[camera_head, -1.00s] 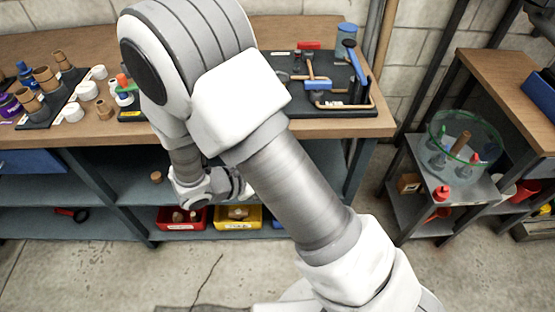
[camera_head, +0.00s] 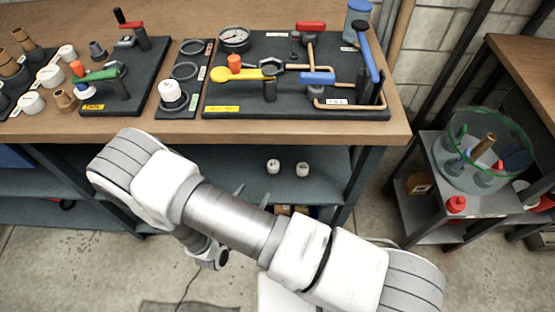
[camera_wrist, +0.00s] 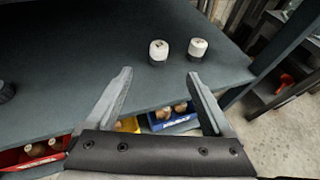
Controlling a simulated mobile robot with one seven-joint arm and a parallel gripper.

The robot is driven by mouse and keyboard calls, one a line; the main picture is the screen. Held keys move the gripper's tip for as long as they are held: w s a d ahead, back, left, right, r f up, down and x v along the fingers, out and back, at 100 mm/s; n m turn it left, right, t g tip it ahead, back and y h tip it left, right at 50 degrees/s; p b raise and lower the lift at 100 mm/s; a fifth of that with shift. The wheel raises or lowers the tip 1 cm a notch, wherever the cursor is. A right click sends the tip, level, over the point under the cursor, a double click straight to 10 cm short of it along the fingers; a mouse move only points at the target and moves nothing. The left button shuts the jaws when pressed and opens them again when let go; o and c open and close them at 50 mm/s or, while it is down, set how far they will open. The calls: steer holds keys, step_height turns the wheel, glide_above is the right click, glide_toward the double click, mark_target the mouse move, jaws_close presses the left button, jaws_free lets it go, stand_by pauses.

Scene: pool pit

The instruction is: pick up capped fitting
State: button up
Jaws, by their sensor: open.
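Two small white-capped fittings stand upright on the upper shelf under the bench. The left fitting (camera_head: 273,167) and the right fitting (camera_head: 302,169) are a short gap apart. In the wrist view, the left fitting (camera_wrist: 158,51) and the right fitting (camera_wrist: 198,48) stand beyond the fingertips, each white with a small dark mark on top. I cannot tell which one the task means. My gripper (camera_wrist: 160,77) is open and empty, its fingers spread in front of the shelf, touching neither fitting. In the head view, my arm hides most of the gripper.
The shelf (camera_wrist: 60,60) around the fittings is mostly clear, with a dark object (camera_wrist: 6,91) at its left. The benchtop (camera_head: 395,125) overhangs it. Below are a red bin (camera_wrist: 22,157), yellow bin (camera_wrist: 128,124) and blue bin (camera_wrist: 176,124). A side stand (camera_head: 425,215) is at right.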

mark_target(271, 169)
steer(key=b+x, duration=0.3)
steer(key=x, duration=0.9)
steer(key=shift+w+f, duration=0.15)
steer(key=shift+f, duration=0.1)
steer(key=b+x, duration=0.1)
steer(key=x, duration=0.1)
steer(key=b+x, duration=0.1)
steer(key=x, duration=0.1)
steer(key=shift+w+d+f, duration=0.15)
steer(key=shift+f, duration=0.25)
steer(key=shift+w+d, duration=0.1)
steer(key=shift+w, duration=0.25)
steer(key=c, duration=1.3)
jaws_close()
steer(key=shift+r, duration=0.1)
